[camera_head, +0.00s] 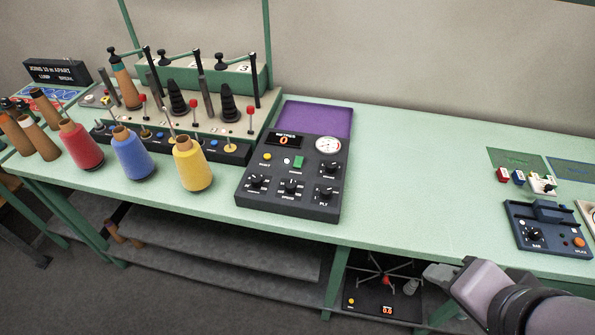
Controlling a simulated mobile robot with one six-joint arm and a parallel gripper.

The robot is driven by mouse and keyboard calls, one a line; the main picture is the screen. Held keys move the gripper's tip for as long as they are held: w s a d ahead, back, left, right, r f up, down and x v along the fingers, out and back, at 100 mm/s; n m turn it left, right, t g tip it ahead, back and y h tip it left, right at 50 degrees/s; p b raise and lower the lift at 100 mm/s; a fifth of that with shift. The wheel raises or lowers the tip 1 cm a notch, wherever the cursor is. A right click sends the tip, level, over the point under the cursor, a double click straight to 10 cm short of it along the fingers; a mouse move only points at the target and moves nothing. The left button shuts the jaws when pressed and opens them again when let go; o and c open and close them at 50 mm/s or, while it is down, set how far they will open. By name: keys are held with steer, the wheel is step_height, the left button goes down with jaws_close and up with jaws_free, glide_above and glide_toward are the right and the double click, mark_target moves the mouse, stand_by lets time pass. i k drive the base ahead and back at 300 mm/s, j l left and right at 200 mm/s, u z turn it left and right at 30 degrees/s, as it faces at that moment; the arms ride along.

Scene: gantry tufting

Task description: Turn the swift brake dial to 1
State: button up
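A swift-like stand with thin spread arms (378,268) stands on a dark base (365,299) below the table at lower centre right. The base carries a small yellow button and an orange display (387,310) that seems to read 0.6. A small red part shows among the arms. I cannot make out a brake dial or its setting; my arm and the table edge may hide part of the unit. My gripper (438,276) is at lower right, just right of the stand, in front of the table edge. Whether its fingers are open or shut is unclear.
A dark console (290,215) with several knobs and a display reading 0 sits on the green table (420,190). Red, blue and yellow cones (192,168) stand left of it. A dark blue device (548,240) with one knob is at right. The table between is clear.

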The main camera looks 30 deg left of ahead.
mark_target(330, 166)
steer(key=i+l+u, duration=0.15)
steer(key=i+u, duration=0.2)
steer(key=i+l+u, duration=0.35)
steer(key=i, duration=0.15)
steer(key=i+j, duration=0.05)
steer(key=j, duration=0.05)
